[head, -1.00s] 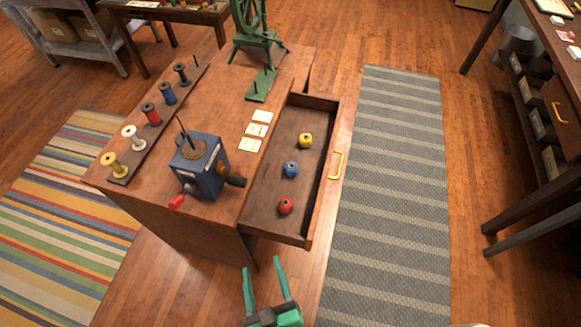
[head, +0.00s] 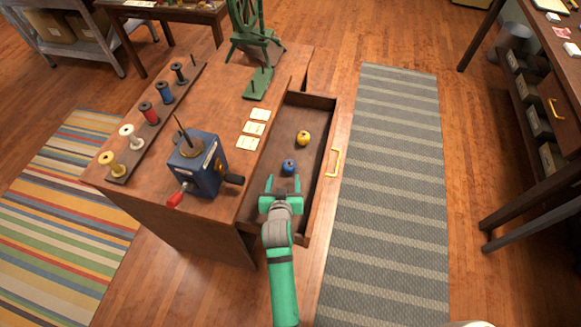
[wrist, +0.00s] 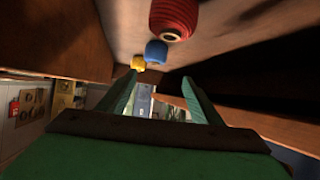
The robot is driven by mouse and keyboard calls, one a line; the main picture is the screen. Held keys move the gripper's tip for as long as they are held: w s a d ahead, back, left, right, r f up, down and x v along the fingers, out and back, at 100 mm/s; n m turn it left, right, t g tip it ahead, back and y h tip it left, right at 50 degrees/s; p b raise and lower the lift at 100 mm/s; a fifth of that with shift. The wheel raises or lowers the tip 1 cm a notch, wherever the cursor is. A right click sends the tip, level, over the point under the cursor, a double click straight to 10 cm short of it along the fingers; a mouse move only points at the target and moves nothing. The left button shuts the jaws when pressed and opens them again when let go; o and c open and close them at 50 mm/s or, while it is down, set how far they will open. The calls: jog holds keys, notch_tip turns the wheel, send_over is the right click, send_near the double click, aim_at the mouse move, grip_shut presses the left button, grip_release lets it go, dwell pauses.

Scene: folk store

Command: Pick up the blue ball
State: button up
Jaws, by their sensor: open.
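The blue ball (head: 289,167) lies in the open drawer (head: 317,130), between the yellow ball (head: 303,138) and the red ball. In the head view my gripper (head: 283,182) is over the drawer's near part, just on the near side of the blue ball, and covers the red ball. My gripper is open with nothing between its fingers. In the wrist view the red ball (wrist: 173,17) is nearest, the blue ball (wrist: 156,51) is beyond it, and the yellow ball (wrist: 138,63) is farthest. The fingers (wrist: 158,100) appear apart from the balls.
The drawer's front wall with a yellow handle (head: 333,162) stands right of the balls. The cabinet top holds a blue winder box (head: 197,168), white cards (head: 252,128) and a rack of spools (head: 150,112). A grey striped rug (head: 390,200) lies clear at right.

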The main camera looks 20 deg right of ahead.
aim_at(289, 162)
jog(key=shift+m, duration=0.3)
jog(key=x, duration=0.7)
jog(key=shift+d+r, duration=0.3)
jog(key=shift+d, duration=0.1)
jog(key=shift+x, duration=2.5)
jog(key=shift+s+d+f, duration=0.15)
jog(key=shift+f, duration=0.05)
jog(key=c, duration=1)
